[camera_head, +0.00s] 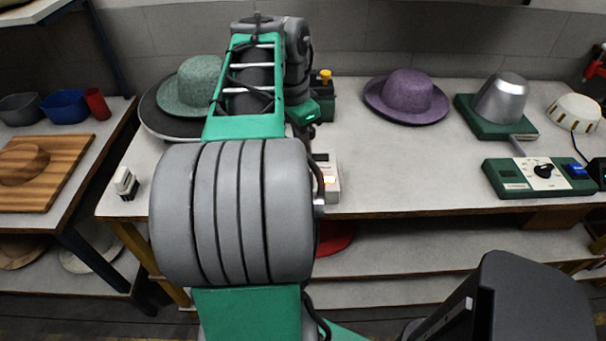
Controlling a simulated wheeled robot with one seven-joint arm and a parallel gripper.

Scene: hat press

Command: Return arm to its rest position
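My arm (234,210) rises from the bottom of the head view, with a thick grey ribbed section and green links. It reaches over the long table and bends at the top, near the back wall. A grey part of it comes down on the right side, with a small lit green light near its lower end. My gripper's fingers are hidden behind the arm, so I cannot see whether they are open, shut or holding anything.
The table (420,160) bears a green hat (190,85), partly behind my arm, a purple hat (407,95), a metal form on a green base (500,100) and a control box (540,176). A side table at left holds a wooden board (62,170) and bowls (65,105).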

